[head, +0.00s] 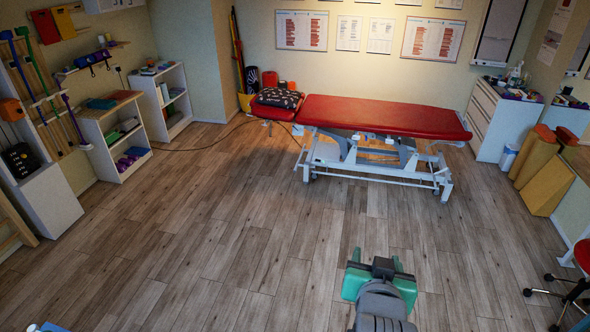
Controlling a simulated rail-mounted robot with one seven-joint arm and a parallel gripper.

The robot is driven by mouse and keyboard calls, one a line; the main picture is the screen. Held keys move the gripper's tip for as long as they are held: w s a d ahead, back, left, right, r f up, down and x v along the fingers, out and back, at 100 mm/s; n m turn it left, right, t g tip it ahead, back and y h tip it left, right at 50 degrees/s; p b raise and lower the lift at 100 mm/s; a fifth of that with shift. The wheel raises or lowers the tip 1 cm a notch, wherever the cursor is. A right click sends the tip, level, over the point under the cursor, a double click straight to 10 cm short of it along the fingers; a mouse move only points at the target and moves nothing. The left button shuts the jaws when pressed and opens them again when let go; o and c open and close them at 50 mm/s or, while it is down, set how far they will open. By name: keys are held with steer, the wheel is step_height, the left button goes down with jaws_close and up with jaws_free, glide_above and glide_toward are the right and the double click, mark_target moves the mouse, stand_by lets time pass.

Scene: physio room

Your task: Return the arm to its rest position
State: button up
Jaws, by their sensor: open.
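My arm reaches up into the head view from the bottom edge, right of the middle. My gripper (378,268) is at its far end, with green parts on either side of a dark block. It is open, and I see nothing held in it. It is over bare wooden floor (300,240), well in front of the red treatment table (385,115). Nothing visible touches it. The lower part of my arm is cut off by the picture's bottom edge.
A dark patterned cushion (278,97) lies on the table's left end. Shelves (118,135) line the left wall. A white drawer cabinet (500,125) and orange-and-yellow wedges (545,170) stand at the right. A wheeled stool (575,290) is at the lower right. The middle floor is clear.

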steer(key=s+a+r+n+t+p, duration=0.1)
steer(key=a+r+t, duration=0.15)
steer(key=r, duration=0.55)
steer(key=s+a+r+t, duration=0.15)
steer(key=a+r, duration=0.25)
steer(key=r, duration=0.4)
steer(key=s+a+r+n+t+y, duration=0.1)
steer(key=s+a+r+t, duration=0.1)
steer(key=r, duration=0.5)
steer(key=s+a+r+n+t+y+p, duration=0.1)
steer(key=s+a+r+t, duration=0.2)
steer(key=s+a+r, duration=0.2)
steer(key=s+a+r+n+t+y+p, duration=0.1)
steer(key=s+a+r+t+y, duration=0.1)
steer(key=s+r, duration=0.5)
step_height(320, 180, up, 2)
steer(key=shift+s+a+r+t, duration=0.25)
steer(key=shift+a+t, duration=0.25)
steer(key=shift+a, duration=0.3)
